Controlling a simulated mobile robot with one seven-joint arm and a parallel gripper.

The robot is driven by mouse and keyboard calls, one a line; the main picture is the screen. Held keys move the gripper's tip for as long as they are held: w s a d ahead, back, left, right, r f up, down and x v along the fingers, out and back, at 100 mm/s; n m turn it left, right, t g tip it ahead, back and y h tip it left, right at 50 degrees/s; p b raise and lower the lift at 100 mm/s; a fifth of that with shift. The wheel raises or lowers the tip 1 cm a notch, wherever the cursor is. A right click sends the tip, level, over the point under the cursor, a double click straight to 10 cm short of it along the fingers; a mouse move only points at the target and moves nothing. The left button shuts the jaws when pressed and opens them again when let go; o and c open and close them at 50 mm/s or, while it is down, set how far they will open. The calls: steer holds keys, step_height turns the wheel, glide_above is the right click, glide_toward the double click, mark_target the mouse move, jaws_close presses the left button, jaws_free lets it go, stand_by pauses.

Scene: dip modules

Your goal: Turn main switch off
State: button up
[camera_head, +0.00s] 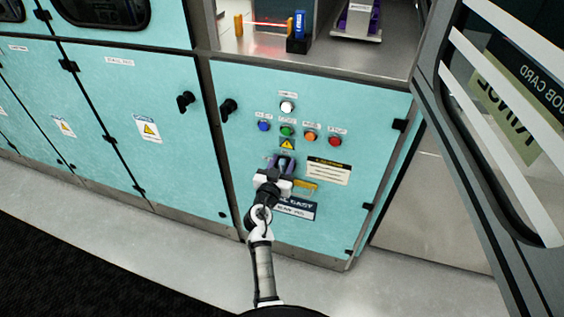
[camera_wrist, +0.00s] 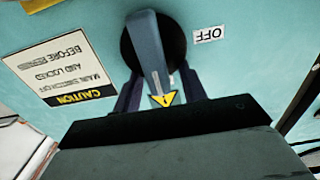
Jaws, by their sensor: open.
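The main switch (camera_wrist: 150,50) has a grey lever handle on a round black base on the turquoise panel. In the wrist view it is at top centre, with an OFF label (camera_wrist: 209,35) to its right. My gripper (camera_head: 281,164) is at the panel front in the head view and largely hides the switch there. In the wrist view its dark fingers are open, one on each side of the handle. I cannot tell whether either finger touches it. A yellow warning triangle (camera_wrist: 163,99) shows by the handle's lower end.
Coloured buttons, including a red one (camera_head: 335,141), and a white button (camera_head: 287,107) are above my gripper. A caution label (camera_head: 328,171) is to its right. A black door latch (camera_head: 228,108) is at upper left. An open windowed door (camera_head: 470,90) stands at the right.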

jaws_close()
stand_by(0.3)
steer(key=shift+n, duration=0.3)
steer(key=n+b, duration=0.1)
steer(key=n, duration=0.1)
steer(key=a+n+b, duration=0.1)
steer(key=shift+w+f+b, duration=0.15)
steer(key=shift+f+b, duration=0.1)
steer(key=shift+b, duration=0.05)
steer(key=n, duration=0.1)
steer(key=n+b, duration=0.1)
steer(key=n, duration=0.1)
steer(key=a+n, duration=0.1)
steer(key=n, duration=0.1)
steer(key=shift+w+f, duration=0.2)
steer(key=shift+f, duration=0.05)
steer(key=shift+w+a+f+n+b, duration=0.15)
steer(key=shift+f+n, duration=0.2)
steer(key=shift+n, duration=1.2)
steer(key=shift+s+a+f+n+b, duration=0.1)
steer(key=shift+f+n, duration=0.2)
steer(key=shift+n, duration=1.3)
steer(key=shift+w+a+f+n+b, duration=0.15)
steer(key=shift+f+n, duration=0.2)
steer(key=shift+n, duration=1.2)
steer(key=shift+s, duration=0.1)
